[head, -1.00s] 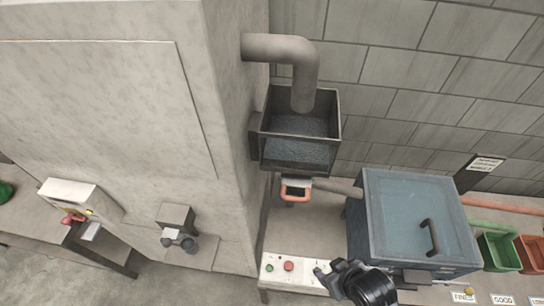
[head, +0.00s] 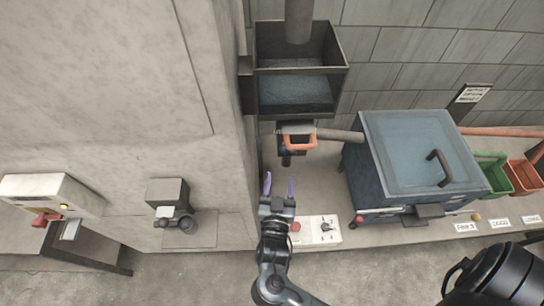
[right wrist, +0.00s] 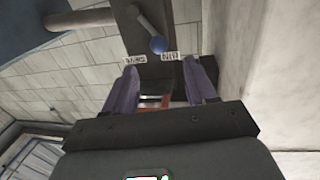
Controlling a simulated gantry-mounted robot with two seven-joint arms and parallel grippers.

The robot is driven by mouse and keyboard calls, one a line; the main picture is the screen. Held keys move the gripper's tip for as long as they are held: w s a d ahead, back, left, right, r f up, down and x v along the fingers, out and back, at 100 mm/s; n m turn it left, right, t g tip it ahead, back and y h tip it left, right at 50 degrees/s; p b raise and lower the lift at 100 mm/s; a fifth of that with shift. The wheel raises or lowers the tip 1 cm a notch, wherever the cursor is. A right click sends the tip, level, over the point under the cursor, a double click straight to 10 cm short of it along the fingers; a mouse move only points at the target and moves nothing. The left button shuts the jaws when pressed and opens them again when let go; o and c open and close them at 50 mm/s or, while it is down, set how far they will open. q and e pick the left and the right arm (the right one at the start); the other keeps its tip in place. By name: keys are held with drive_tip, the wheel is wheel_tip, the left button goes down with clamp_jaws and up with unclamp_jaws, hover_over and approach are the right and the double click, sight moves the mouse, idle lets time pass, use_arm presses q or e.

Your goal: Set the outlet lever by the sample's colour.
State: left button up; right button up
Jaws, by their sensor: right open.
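A hopper (head: 300,85) with grey granular material stands against the wall. Under it is an outlet with an orange handle (head: 301,142) and a small dark lever (head: 287,158). In the right wrist view a blue ball knob (right wrist: 158,45) sits on a dark part between two small white labels, their text too small to read. My right gripper (head: 279,176), with purple fingers, is open and empty just below the outlet in the head view, apart from the lever. It also shows in the right wrist view (right wrist: 160,68), with the knob ahead between its fingers. I cannot make out the sample's colour.
A blue-lidded box (head: 415,150) stands right of the outlet, with green (head: 496,174) and orange (head: 525,176) bins beyond. A white button panel (head: 318,229) lies beside my right gripper. A wall sign (head: 470,94) is unreadable. A concrete block fills the left.

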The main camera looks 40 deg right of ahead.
sight(283, 153)
drive_tip(key=p+x, duration=0.2)
drive_tip(key=x, duration=0.8)
drive_tip(key=shift+r, duration=0.15)
use_arm(q)
drive_tip(key=shift+d+r, duration=0.25)
drive_tip(key=shift+r, duration=0.25)
drive_tip(key=shift+d+r, duration=0.2)
drive_tip(key=shift+r, duration=0.25)
use_arm(e)
drive_tip(key=shift+w+d, duration=0.4)
drive_tip(key=shift+d, duration=0.1)
use_arm(q)
drive_tip(key=shift+a, duration=0.1)
use_arm(e)
drive_tip(key=shift+c, duration=1)
clamp_jaws()
